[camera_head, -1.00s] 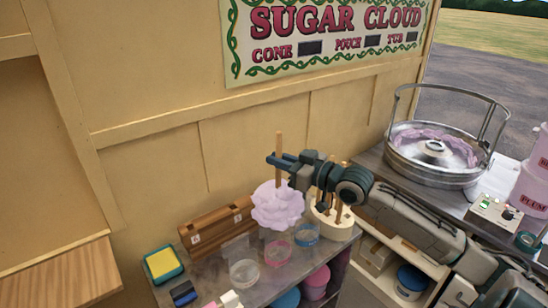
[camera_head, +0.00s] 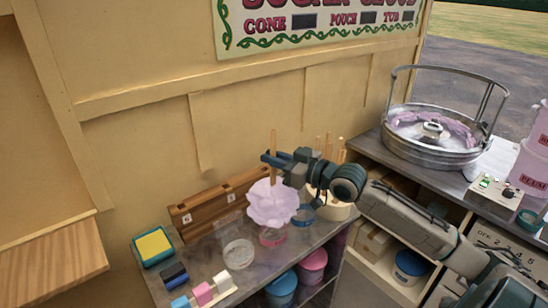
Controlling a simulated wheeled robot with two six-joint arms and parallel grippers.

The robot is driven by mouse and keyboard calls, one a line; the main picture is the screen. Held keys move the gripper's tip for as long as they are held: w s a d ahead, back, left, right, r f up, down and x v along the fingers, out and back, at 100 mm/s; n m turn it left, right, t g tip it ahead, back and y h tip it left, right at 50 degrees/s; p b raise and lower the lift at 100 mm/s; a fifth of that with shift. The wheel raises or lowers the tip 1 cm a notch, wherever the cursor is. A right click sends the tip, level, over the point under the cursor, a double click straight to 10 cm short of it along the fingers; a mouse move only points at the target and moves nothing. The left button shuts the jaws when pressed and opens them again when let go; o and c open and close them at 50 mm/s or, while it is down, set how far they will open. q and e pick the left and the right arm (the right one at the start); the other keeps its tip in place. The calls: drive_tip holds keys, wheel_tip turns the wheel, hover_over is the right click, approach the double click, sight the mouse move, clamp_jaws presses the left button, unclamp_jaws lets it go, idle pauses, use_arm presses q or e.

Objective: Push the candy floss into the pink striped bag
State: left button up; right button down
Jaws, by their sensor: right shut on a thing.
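My right gripper (camera_head: 274,160) is shut on the upright wooden stick (camera_head: 274,143) of the candy floss. The pale lilac candy floss (camera_head: 272,203) hangs head down below the gripper. It is just above a clear, pink-rimmed holder (camera_head: 272,238), overlapping its top. I take this holder for the pink striped bag, but stripes cannot be made out. Whether the floss is inside its mouth or only in front of it cannot be told. My left gripper is not in view.
A clear pale-rimmed holder (camera_head: 238,254) and a blue-rimmed one (camera_head: 304,215) stand on either side. A wooden rack (camera_head: 205,206) is behind. A yellow sponge in a teal tray (camera_head: 153,246) and small coloured blocks (camera_head: 202,293) lie left. The floss machine (camera_head: 432,140) is far right.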

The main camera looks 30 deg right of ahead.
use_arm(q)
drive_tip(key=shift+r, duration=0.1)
use_arm(e)
drive_tip(key=shift+r, duration=0.1)
use_arm(q)
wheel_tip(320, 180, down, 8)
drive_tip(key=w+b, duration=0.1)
drive_tip(key=b, duration=0.7)
use_arm(e)
wheel_tip(320, 180, down, 9)
drive_tip(key=shift+r, duration=0.2)
drive_tip(key=shift+f, duration=0.25)
drive_tip(key=shift+f+b, duration=0.65)
drive_tip(key=shift+b, duration=0.25)
drive_tip(key=shift+f+b, duration=0.4)
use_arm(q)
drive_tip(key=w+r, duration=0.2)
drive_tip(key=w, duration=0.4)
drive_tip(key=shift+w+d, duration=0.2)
